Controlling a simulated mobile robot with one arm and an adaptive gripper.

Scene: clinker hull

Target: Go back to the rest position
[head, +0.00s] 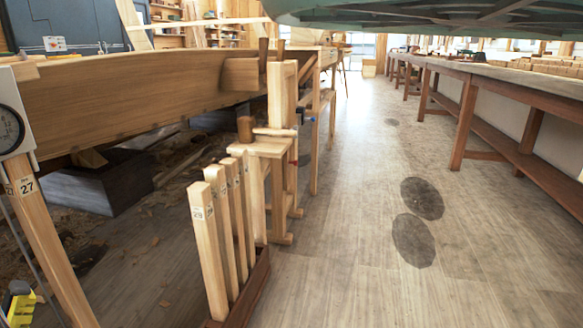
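My gripper is not in view, and no part of my arm can be made out. The task names no object. The view looks along a grey plank floor (365,200) between a wooden hull on the left and a long workbench on the right.
The pale hull planking (130,95) runs along the left. Numbered upright timbers (208,240) stand in a low rack (240,300) near front centre, beside a wooden stand (278,160). A workbench (520,88) lines the right. A green hull (430,12) hangs overhead. The aisle is clear.

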